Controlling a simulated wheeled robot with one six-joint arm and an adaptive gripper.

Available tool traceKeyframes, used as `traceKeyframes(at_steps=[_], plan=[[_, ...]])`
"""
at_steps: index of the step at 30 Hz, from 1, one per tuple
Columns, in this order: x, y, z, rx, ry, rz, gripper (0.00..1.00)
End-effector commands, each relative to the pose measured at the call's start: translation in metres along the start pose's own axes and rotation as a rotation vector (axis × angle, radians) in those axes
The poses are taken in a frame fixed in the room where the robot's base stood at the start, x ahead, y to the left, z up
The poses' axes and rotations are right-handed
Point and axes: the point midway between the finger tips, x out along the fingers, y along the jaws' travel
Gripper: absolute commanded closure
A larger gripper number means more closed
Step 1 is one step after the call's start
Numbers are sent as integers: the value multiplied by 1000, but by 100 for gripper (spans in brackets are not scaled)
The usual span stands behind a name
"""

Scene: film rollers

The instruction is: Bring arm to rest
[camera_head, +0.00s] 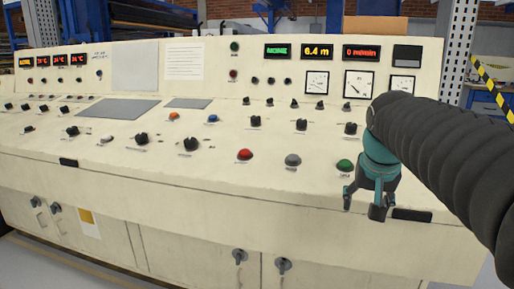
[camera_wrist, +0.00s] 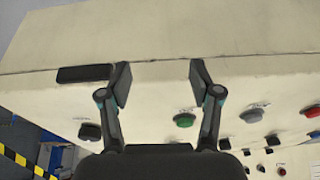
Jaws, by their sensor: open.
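My gripper (camera_head: 368,200) is at the right end of the cream control console (camera_head: 200,222), in front of its front edge. Its two fingers are apart and nothing is between them. In the wrist view my gripper (camera_wrist: 158,90) is open, with the green button (camera_wrist: 184,120) showing between and beyond the fingers. In the head view the green button (camera_head: 345,165) sits just left of my gripper. My dark, ribbed arm comes in from the right. Whether a finger touches the console cannot be told.
The sloped panel carries a red button (camera_head: 245,154), a grey button (camera_head: 292,160) and several black knobs. Displays and dial gauges (camera_head: 359,84) stand on the raised back panel. Cabinet doors with handles (camera_head: 240,256) are below. A yellow-black striped bar (camera_head: 492,85) is at right.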

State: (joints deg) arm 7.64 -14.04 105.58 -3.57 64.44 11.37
Motion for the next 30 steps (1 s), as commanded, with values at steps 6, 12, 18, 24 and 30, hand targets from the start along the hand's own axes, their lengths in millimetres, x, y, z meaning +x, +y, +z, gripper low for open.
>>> traceKeyframes(at_steps=[6,12,18,24,30], plan=[[34,-7,95,-183,9,-51,36],[58,-6,185,-253,8,-89,36],[56,-5,224,-277,31,-109,36],[46,-8,224,-289,67,-121,36],[46,-8,224,-290,65,-121,36]])
